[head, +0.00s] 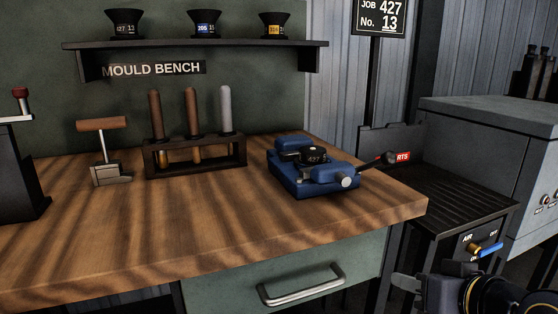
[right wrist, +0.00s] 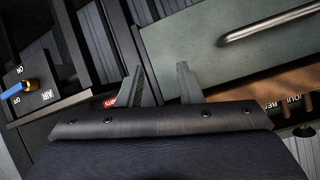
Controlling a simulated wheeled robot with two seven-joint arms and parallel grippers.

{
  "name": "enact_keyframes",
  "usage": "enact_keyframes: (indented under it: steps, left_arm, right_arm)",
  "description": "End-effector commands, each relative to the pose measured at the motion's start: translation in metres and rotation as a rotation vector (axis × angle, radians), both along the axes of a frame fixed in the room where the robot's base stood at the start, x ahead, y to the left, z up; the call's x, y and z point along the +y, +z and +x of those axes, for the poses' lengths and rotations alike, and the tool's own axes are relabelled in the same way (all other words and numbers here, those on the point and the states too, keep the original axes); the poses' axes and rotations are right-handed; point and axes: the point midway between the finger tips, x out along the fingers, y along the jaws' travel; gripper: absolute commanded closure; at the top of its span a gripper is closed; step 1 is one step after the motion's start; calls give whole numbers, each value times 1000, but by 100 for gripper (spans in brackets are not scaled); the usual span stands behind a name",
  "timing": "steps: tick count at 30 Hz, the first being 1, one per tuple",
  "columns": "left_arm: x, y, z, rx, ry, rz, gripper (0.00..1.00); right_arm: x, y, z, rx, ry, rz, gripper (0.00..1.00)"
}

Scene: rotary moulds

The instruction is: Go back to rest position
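My right gripper (head: 412,284) is low at the right of the head view, in front of the bench and below its top. In the right wrist view its two fingers (right wrist: 160,82) stand apart with nothing between them, so it is open and empty. My left gripper is in neither view. The blue mould (head: 300,184) sits on the wooden bench (head: 200,235) near its right end, with a dark round piece marked 427 on it. My right gripper is well apart from it.
A rack (head: 195,160) holds several upright handled tools. A wooden-handled stamp (head: 103,150) stands left of it. Right of the bench is a dark ribbed stand (head: 440,185) with an AIR valve (head: 487,250). A drawer handle (head: 302,286) sticks out in front. The bench's front is clear.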

Motion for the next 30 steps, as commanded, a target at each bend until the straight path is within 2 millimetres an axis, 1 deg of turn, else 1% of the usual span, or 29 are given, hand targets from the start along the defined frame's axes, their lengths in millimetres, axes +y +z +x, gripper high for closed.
enact_keyframes:
  steps: [1, 3, 6, 12, 14, 15, 16, 23, 26, 29, 30]
  left_arm:
    - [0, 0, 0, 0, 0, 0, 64]
    - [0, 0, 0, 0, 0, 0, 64]
    - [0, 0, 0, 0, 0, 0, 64]
    - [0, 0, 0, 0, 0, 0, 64]
    - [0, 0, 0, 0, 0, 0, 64]
    - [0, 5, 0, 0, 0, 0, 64]
    - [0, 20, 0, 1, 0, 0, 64]
    - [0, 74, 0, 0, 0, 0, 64]
    - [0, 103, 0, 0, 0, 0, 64]
    - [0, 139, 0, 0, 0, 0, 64]
    - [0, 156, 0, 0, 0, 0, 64]
  right_arm:
    - [-1, -27, -19, 76, -7, 9, 67]
    - [1, -57, -42, 169, -9, 22, 67]
    - [5, -93, -71, 282, -11, 40, 67]
    - [16, -148, -124, 469, -12, 78, 67]
    - [21, -163, -140, 522, -11, 89, 67]
    - [23, -165, -147, 549, -12, 96, 67]
    - [22, -146, -144, 540, -11, 94, 67]
    - [22, -92, -143, 536, -9, 92, 67]
    - [22, -63, -143, 535, -9, 92, 67]
    - [22, -27, -143, 535, -9, 92, 67]
    - [22, -9, -143, 535, -9, 92, 67]
